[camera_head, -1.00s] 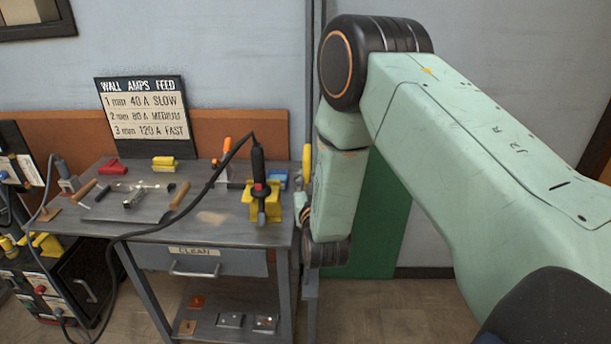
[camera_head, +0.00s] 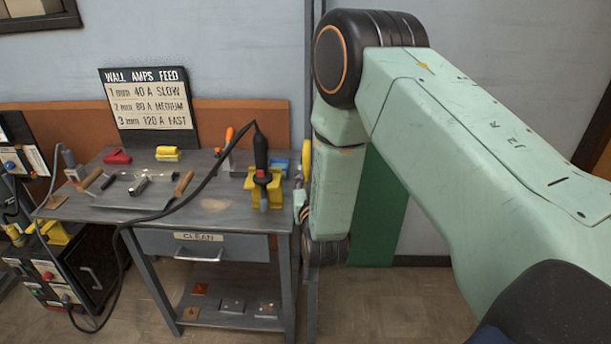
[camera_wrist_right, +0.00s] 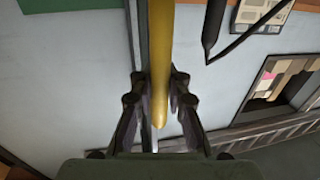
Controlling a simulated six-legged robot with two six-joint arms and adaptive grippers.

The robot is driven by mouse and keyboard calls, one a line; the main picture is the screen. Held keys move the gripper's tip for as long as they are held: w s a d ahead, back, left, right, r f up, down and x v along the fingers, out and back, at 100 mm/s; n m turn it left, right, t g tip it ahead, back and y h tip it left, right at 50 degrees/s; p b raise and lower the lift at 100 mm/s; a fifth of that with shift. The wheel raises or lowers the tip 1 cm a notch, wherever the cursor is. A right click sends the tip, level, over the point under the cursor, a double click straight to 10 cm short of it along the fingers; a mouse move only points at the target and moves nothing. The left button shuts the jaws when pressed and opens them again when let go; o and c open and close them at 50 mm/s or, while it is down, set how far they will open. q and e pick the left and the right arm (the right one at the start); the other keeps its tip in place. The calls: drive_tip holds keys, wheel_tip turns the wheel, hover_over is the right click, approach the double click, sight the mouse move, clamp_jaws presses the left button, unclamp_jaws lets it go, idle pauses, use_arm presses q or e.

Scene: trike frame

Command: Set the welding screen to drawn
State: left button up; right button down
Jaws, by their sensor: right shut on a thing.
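The welding screen is a green panel (camera_head: 380,222) hanging beside a grey upright post (camera_head: 311,290), and my right arm covers much of it. A green strip also shows at the top left of the right wrist view (camera_wrist_right: 65,5). A yellow bar handle (camera_head: 307,158) stands upright by the post. In the right wrist view the handle (camera_wrist_right: 159,60) runs between the fingers of my right gripper (camera_wrist_right: 157,88), which is shut on it. In the head view that gripper is mostly hidden behind its own wrist. My left gripper is not in view.
A grey workbench (camera_head: 215,222) stands left of the post with a torch (camera_head: 261,160) in a yellow holder, hand tools and a sign board (camera_head: 150,105). A cable (camera_head: 190,205) loops down to a welding machine (camera_head: 85,270). The floor right of the screen is clear.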

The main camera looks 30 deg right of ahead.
drive_tip(key=shift+s+a+f, duration=0.1)
drive_tip(key=shift+s+f, duration=0.2)
drive_tip(key=shift+f, duration=0.15)
drive_tip(key=c, duration=1.8)
unclamp_jaws()
drive_tip(key=o, duration=0.5)
drive_tip(key=shift+s+a+r, duration=0.25)
drive_tip(key=shift+s+r, duration=0.15)
drive_tip(key=shift+r, duration=0.15)
drive_tip(key=shift+c, duration=0.2)
drive_tip(key=shift+o, duration=0.2)
drive_tip(key=shift+w, duration=0.1)
drive_tip(key=shift+w+d+f, duration=0.2)
drive_tip(key=shift+w+f, duration=0.1)
drive_tip(key=shift+s+a, duration=0.15)
drive_tip(key=shift+s, duration=0.2)
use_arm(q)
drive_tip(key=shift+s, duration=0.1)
use_arm(e)
drive_tip(key=v, duration=1.1)
